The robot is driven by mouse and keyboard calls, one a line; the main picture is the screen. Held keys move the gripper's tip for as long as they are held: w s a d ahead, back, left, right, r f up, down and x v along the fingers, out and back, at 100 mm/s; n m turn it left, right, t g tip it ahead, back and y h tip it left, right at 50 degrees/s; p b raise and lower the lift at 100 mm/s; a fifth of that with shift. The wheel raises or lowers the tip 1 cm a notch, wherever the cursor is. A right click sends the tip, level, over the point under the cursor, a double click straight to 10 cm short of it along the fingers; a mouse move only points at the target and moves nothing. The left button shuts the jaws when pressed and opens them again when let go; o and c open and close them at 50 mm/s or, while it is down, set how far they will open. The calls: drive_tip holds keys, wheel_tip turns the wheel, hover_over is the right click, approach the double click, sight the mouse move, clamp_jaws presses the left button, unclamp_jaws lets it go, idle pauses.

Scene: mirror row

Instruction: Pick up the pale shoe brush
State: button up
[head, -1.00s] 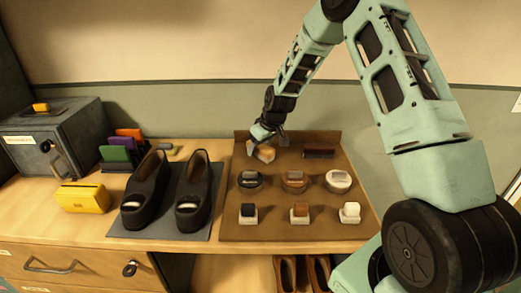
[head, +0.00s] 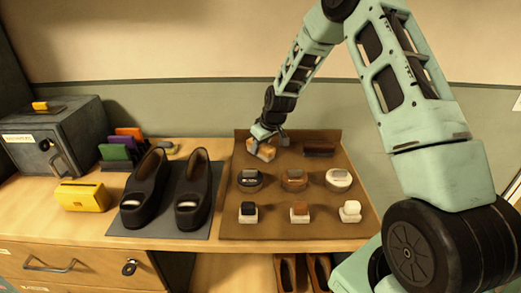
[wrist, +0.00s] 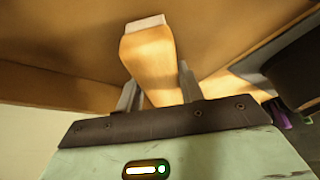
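The pale shoe brush (head: 265,150) has a light wooden body with a whitish strip along its lower edge. It is at the back left of the brown mat (head: 310,232) in the head view. In the wrist view the brush (wrist: 150,62) runs between my two fingers, its pale end pointing away. My gripper (head: 270,138) is right above and behind the brush. Its fingers look spread, with the right one standing apart from the brush in the head view. In the wrist view my gripper (wrist: 158,88) straddles the brush; finger contact is hard to tell.
A dark brush (head: 319,149) lies to the right on the mat. Several tins and small blocks stand in rows in front. Black shoes (head: 190,190), a yellow box (head: 82,196) and a grey metal box (head: 55,135) are to the left. A wall rises behind.

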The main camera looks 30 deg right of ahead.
drive_tip(key=c, duration=0.5)
drive_tip(key=shift+o, duration=0.2)
wheel_tip(320, 180, up, 10)
drive_tip(key=shift+r+b, duration=0.25)
drive_tip(key=shift+b, duration=0.4)
drive_tip(key=shift+o, duration=1.2)
